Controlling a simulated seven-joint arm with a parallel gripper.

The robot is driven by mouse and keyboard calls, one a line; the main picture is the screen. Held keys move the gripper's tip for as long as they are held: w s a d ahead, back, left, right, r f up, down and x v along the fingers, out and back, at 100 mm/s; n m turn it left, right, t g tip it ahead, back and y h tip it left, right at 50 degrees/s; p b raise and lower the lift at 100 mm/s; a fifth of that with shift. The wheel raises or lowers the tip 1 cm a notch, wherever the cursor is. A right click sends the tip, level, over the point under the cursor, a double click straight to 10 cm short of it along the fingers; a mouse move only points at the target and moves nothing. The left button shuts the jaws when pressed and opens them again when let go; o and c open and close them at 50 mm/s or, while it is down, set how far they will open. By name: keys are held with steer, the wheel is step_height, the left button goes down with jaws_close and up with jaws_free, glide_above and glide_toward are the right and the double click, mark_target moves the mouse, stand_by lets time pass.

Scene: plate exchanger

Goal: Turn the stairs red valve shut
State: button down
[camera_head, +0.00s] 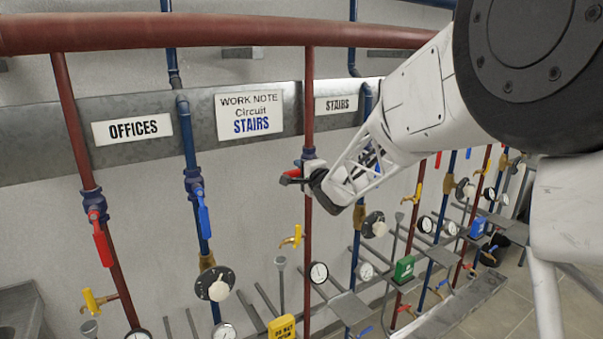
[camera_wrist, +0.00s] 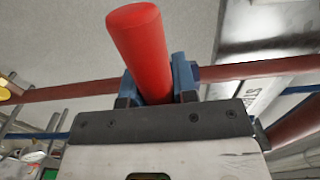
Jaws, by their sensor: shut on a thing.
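The stairs red valve is on the red pipe (camera_head: 309,95) just left of the "STAIRS" sign (camera_head: 341,104). Its dark blue body (camera_head: 308,155) shows just above my gripper (camera_head: 302,177). The red handle (camera_head: 292,173) is mostly hidden by the gripper in the head view. What shows of it points to the left, crosswise to the upright pipe. In the wrist view the red handle (camera_wrist: 142,45) stands between the two blue fingers, and my gripper (camera_wrist: 157,82) is shut on it.
The offices red valve handle (camera_head: 103,244) and a blue valve handle (camera_head: 203,213) hang down along their pipes at left. A thick red pipe (camera_head: 200,33) crosses above. Gauges, yellow taps and a green box (camera_head: 404,268) crowd the area below. A work note (camera_head: 249,114) reads "Circuit STAIRS".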

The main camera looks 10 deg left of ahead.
steer(key=shift+r, duration=0.15)
steer(key=c, duration=0.9)
jaws_free()
steer(key=shift+s+d, duration=0.1)
steer(key=v, duration=0.7)
steer(key=shift+s+d, duration=0.2)
steer(key=shift+d, duration=0.05)
